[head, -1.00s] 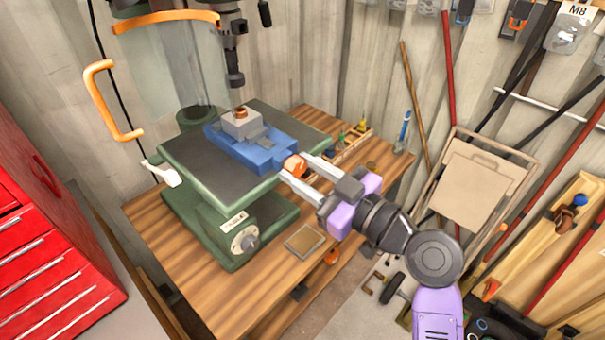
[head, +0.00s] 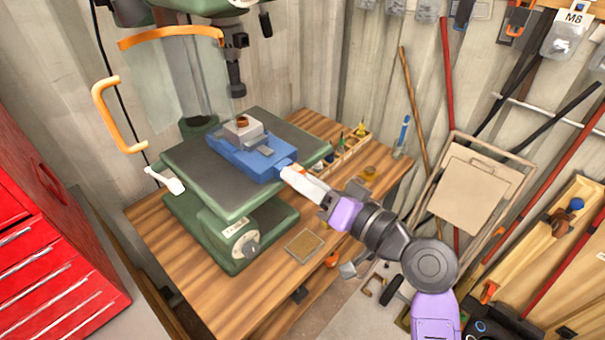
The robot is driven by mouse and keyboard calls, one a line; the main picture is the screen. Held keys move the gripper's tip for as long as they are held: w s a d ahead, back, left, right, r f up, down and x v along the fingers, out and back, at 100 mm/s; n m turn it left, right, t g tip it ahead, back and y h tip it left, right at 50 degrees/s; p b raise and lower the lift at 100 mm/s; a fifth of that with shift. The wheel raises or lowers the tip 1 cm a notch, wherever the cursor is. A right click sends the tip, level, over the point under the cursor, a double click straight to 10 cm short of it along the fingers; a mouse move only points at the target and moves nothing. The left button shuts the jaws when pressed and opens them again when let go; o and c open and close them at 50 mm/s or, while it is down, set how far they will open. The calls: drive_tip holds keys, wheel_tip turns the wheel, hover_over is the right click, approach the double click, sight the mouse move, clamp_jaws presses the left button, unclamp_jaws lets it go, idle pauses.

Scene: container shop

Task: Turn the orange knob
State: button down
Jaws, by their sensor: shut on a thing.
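The orange knob (head: 296,168) is at the right end of the blue vise (head: 245,158). Only a sliver of it shows; the fingers hide the rest. My gripper (head: 290,172) comes from the lower right and is shut on the knob. Its near finger covers most of the far one. The vise sits on the green drill press table (head: 195,178) and holds a grey block (head: 242,128) with a brown ring on top.
The drill chuck (head: 236,80) hangs above the vise. An orange guard handle (head: 105,115) and a white-tipped lever (head: 165,180) stick out at left. A small brown square (head: 304,245) lies on the wooden bench (head: 245,300). A red drawer cabinet (head: 50,240) stands left.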

drive_tip(key=m+p, duration=0.4)
drive_tip(key=m, duration=0.8)
drive_tip(key=shift+f+m+p, duration=0.1)
drive_tip(key=shift+m+p, duration=0.2)
drive_tip(key=shift+p, duration=0.1)
idle(0.3)
drive_tip(key=c, duration=0.9)
unclamp_jaws()
drive_tip(key=shift+c, duration=0.2)
drive_tip(key=shift+d, duration=0.15)
drive_tip(key=b+v, duration=0.2)
drive_tip(key=v, duration=0.5)
drive_tip(key=shift+s+d, duration=0.25)
